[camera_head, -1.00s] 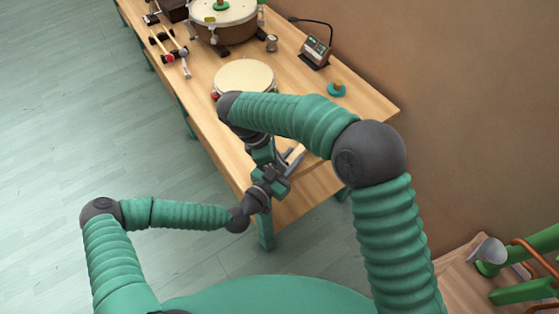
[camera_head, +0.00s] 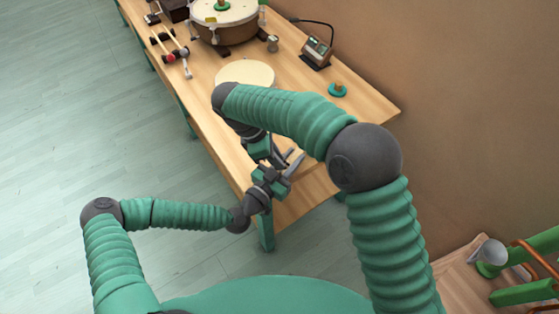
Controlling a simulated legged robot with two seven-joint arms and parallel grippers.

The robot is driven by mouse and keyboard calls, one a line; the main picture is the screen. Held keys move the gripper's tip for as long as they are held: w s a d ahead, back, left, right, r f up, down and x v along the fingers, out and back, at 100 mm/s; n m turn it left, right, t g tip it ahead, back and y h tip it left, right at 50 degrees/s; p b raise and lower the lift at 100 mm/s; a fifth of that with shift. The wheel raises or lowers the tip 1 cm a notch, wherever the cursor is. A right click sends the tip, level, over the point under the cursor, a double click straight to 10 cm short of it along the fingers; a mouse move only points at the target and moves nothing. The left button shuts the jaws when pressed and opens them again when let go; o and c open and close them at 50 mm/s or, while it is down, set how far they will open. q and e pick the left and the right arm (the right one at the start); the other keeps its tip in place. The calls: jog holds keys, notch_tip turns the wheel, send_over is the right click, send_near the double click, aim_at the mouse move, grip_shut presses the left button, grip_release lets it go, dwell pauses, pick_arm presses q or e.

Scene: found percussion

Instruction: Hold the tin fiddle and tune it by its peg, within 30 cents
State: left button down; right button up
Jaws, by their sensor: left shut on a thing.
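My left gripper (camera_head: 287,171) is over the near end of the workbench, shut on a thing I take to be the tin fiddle. The fiddle itself is hard to make out; the grippers and my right arm cover it, and its peg cannot be told apart. My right gripper (camera_head: 282,156) comes down from above, close beside the left one. Its fingers are small and overlap the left gripper in the picture, so its opening cannot be told.
The wooden workbench (camera_head: 370,101) runs away to the upper left. On it are a pale round drumhead (camera_head: 243,71), a large drum (camera_head: 225,30), a boxy device with a gooseneck (camera_head: 316,51), a green ring with a wooden knob (camera_head: 338,89) and mallets (camera_head: 170,55). A wall stands at right.

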pick_arm(q)
jog(key=c, duration=1.1)
grip_release()
pick_arm(e)
jog(key=v, duration=0.9)
jog(key=shift+r, duration=0.3)
jog(key=shift+a, duration=0.15)
pick_arm(q)
jog(key=v, duration=1.2)
jog(key=shift+f, duration=0.1)
jog(key=shift+s+f, duration=0.1)
pick_arm(e)
jog(key=shift+f, duration=0.1)
